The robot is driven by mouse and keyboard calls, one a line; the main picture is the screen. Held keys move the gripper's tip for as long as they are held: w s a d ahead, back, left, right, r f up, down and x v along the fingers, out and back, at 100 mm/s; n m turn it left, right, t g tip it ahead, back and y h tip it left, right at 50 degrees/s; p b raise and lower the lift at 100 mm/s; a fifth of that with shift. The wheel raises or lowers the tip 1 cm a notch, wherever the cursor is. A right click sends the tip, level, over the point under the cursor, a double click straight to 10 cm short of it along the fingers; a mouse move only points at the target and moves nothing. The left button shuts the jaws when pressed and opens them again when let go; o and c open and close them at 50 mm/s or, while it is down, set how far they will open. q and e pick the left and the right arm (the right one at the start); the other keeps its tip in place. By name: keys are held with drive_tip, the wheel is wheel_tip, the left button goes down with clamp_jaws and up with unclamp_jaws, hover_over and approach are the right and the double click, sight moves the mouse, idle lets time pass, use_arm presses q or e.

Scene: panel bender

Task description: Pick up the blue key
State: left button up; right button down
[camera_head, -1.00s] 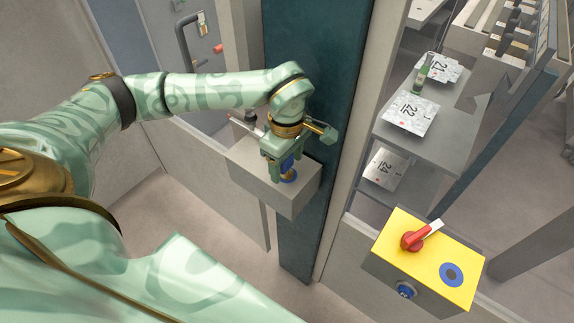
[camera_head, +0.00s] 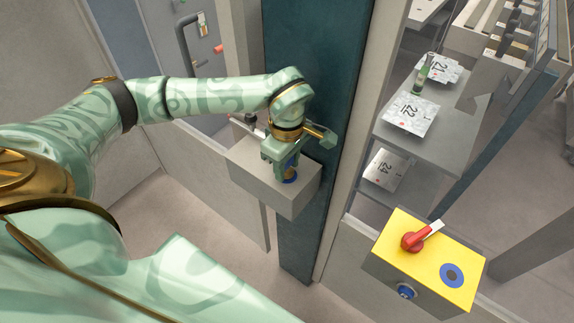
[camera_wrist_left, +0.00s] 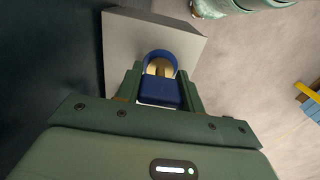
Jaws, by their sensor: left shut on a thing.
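The blue key (camera_wrist_left: 160,90) shows between the two fingers of my left gripper (camera_wrist_left: 160,94) in the left wrist view. It sits at a round blue and brass lock on the grey box (camera_wrist_left: 120,35). In the head view my left gripper (camera_head: 284,168) is at the top of this grey box (camera_head: 262,185), with the blue ring of the lock (camera_head: 290,178) just below the fingers. The gripper is shut on the key; the fingers hide most of the key in the head view. I cannot tell how far the key sits in the lock. My right gripper is not in view.
The grey box is fixed to a dark teal post (camera_head: 310,90). To the right stands a yellow-topped control box (camera_head: 425,255) with a red rotary handle (camera_head: 413,240) and a blue round lock. Shelves with numbered metal sheets (camera_head: 410,112) stand behind it.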

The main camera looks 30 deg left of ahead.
use_arm(q)
wheel_tip(320, 180, up, 3)
drive_tip(key=shift+f, duration=0.1)
drive_tip(key=s+d+r+p, duration=0.2)
drive_tip(key=s+d+r, duration=0.1)
drive_tip(key=s+r, duration=0.6)
drive_tip(key=s, duration=0.4)
drive_tip(key=shift+s+r+p, duration=0.25)
drive_tip(key=shift+s+p, duration=0.05)
drive_tip(key=shift+s, duration=0.1)
drive_tip(key=shift+w, duration=0.1)
